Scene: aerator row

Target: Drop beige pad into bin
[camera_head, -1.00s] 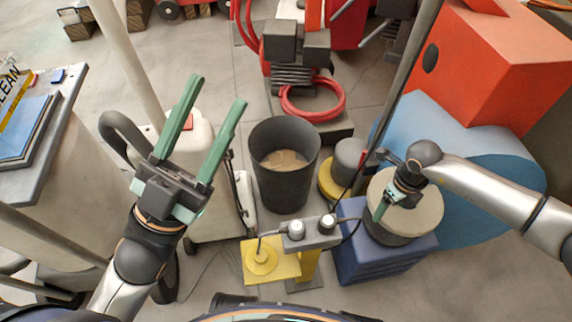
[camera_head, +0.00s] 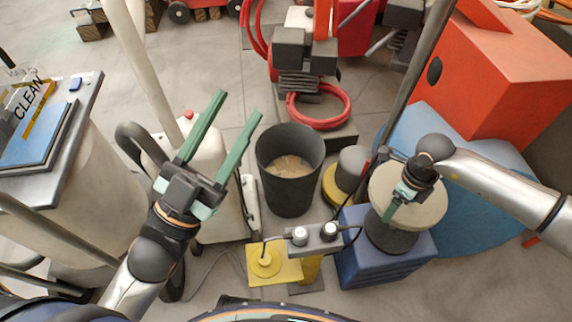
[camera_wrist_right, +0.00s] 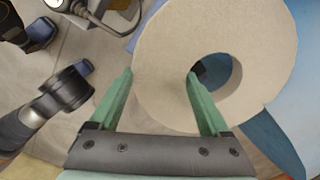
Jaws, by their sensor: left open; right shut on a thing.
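The beige pad (camera_head: 425,210) is a thick ring with a centre hole. My right gripper (camera_head: 392,208) is shut on its rim. In the right wrist view the beige pad (camera_wrist_right: 165,40) lies between the fingers of my right gripper (camera_wrist_right: 160,74), with one finger in the hole and one outside. The pad is over a dark round pad (camera_head: 391,239) on a blue box; I cannot tell the gap between them. The dark bin (camera_head: 289,198) stands left of the pad, with beige-brown pieces inside. My left gripper (camera_head: 240,108) is open and empty, left of the bin.
The blue box (camera_head: 385,264) is under the pads. A grey canister on a yellow disc (camera_head: 336,187) stands between bin and pad. A dark pole (camera_head: 418,75) rises behind the pad. A control box with two knobs (camera_head: 315,238) is in front of the bin.

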